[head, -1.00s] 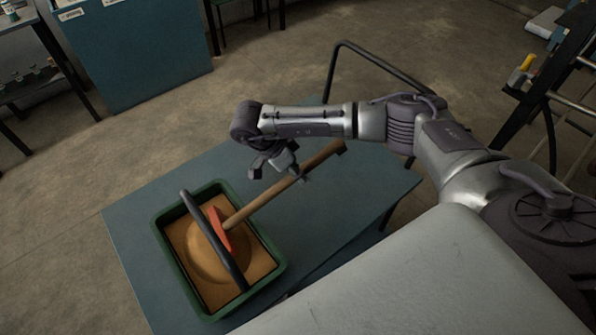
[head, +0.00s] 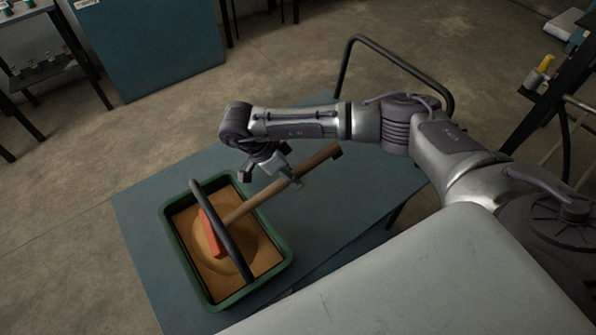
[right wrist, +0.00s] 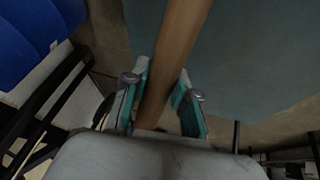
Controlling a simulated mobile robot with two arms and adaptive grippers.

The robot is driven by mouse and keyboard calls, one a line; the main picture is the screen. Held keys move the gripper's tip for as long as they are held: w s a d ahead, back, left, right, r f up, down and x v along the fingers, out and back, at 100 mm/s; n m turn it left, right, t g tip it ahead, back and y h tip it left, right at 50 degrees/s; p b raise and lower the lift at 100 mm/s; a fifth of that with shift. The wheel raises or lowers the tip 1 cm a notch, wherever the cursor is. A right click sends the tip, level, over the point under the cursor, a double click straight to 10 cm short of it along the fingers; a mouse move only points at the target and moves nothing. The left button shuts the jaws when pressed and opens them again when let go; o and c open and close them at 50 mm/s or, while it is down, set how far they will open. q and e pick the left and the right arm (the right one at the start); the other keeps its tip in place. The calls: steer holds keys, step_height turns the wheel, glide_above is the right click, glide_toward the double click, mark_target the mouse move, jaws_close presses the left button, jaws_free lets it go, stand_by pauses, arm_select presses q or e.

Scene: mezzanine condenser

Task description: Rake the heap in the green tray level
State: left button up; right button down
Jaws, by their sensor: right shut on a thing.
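The green tray (head: 284,264) sits on the blue-grey table, with a black handle (head: 222,226) arching over it. Inside it lies a heap of tan granular material (head: 238,246), a low mound. The rake's red head (head: 211,234) rests in the heap, left of the handle bar and partly hidden by it. Its wooden shaft (head: 250,204) rises to the upper right. My right gripper (head: 270,177) is shut on the shaft, above and right of the tray. In the right wrist view the shaft (right wrist: 177,55) runs between the fingers (right wrist: 166,100). My left gripper is not in view.
The blue-grey table (head: 150,215) is bare around the tray. A black tube frame (head: 352,60) stands behind the table. A blue cabinet (head: 150,45) stands at the back left, and a dark rack (head: 550,90) at the right.

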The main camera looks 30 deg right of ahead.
mark_target(277, 188)
steer(key=shift+s+a+b, duration=0.15)
steer(key=shift+a+b, duration=0.1)
steer(key=shift+a, duration=1.05)
steer(key=shift+s+a+b, duration=0.15)
steer(key=shift+a+b, duration=0.1)
steer(key=shift+a, duration=1)
steer(key=shift+d, duration=0.1)
steer(key=shift+w+d+b, duration=0.2)
steer(key=shift+d, duration=1.45)
steer(key=shift+w+d+b, duration=0.25)
steer(key=shift+d, duration=1.35)
steer(key=shift+w+d+b, duration=0.2)
steer(key=shift+d, duration=1.45)
steer(key=shift+a, duration=0.15)
steer(key=shift+s+a, duration=0.15)
steer(key=shift+a, duration=1.05)
steer(key=shift+s+a, duration=0.15)
steer(key=shift+a, duration=1)
steer(key=shift+s+a+b, duration=0.2)
steer(key=shift+a+b, duration=0.15)
steer(key=shift+a, duration=0.9)
steer(key=shift+s+a+b, duration=0.15)
steer(key=shift+a+b, duration=0.15)
steer(key=shift+a, duration=0.95)
steer(key=shift+d, duration=0.1)
